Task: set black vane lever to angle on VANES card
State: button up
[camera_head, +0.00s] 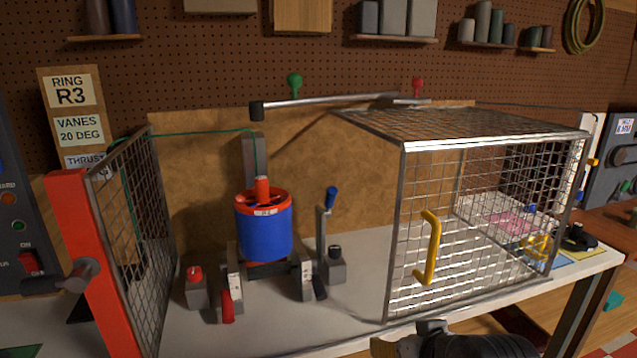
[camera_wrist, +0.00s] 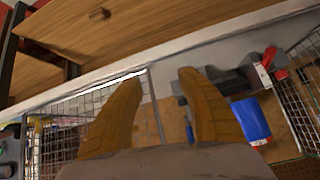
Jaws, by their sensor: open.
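The black vane lever (camera_head: 320,288) is a short black handle on a white-faced bracket at the right foot of the blue ducted rotor (camera_head: 264,236). The VANES card (camera_head: 79,130) on the left board reads 20 DEG. The scale by the lever is too small to read. My gripper (camera_head: 384,347) is at the bottom of the head view, right of and nearer than the lever, apart from it. In the wrist view my gripper (camera_wrist: 158,85) has two tan fingers spread with nothing between them. The blue rotor (camera_wrist: 250,120) shows right of the fingers; I cannot clearly make out the black lever there.
A red lever (camera_head: 227,306) stands left of the black one, and a blue-handled lever (camera_head: 330,198) behind it. A mesh cage (camera_head: 404,220) with a yellow handle (camera_head: 431,245) stands at right. A red-framed mesh panel (camera_head: 80,250) stands at left. Bench front between them is open.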

jog(key=s+d+m+g+h, duration=0.1)
jog(key=s+d+g+h, duration=0.1)
jog(key=s+d, duration=0.3)
jog(key=s, duration=0.2)
jog(key=shift+s+f, duration=0.3)
jog(key=shift+s, duration=0.1)
